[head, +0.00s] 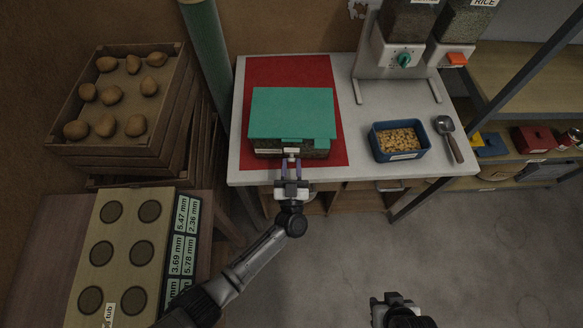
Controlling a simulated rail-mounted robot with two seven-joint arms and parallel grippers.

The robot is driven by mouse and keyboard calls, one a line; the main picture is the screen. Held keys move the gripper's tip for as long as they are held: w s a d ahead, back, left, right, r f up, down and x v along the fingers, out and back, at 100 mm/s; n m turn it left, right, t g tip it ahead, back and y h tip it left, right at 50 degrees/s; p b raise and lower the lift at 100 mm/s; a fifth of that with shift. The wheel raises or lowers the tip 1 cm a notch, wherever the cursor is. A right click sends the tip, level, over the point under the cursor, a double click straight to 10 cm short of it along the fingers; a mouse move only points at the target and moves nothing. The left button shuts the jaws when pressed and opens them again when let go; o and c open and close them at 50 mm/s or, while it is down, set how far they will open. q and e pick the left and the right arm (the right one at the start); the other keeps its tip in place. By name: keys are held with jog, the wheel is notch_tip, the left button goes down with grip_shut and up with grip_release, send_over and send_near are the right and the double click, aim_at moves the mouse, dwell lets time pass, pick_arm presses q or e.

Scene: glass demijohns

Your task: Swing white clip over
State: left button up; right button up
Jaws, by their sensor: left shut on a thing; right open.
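A box with a teal lid (291,112) sits on the red mat (333,150) on the white table. The lid lies over the box, and its dark front wall (318,154) shows below the lid edge. A small white clip (291,152) is at the middle of the box's front. My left gripper (291,164) reaches in from the front and is shut on the white clip. The fingers partly hide the clip, so its exact angle is unclear. My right gripper (392,298) is open, low at the bottom of the view, away from the table and apart from the box.
A blue tub of yellowish pieces (372,146) and a metal scoop (452,145) are on the table's right. Dispensers (394,58) stand behind. A potato crate (65,146) and a board with round holes (123,226) are at left. Floor at lower right is clear.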

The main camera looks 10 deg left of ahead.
pick_arm(q)
jog(key=shift+s+f, duration=0.1)
jog(key=shift+f, duration=0.15)
jog(key=o, duration=0.9)
jog(key=v, duration=1.3)
jog(key=shift+s+f+b, duration=0.25)
jog(key=shift+f+b, duration=0.15)
jog(key=shift+b, duration=0.05)
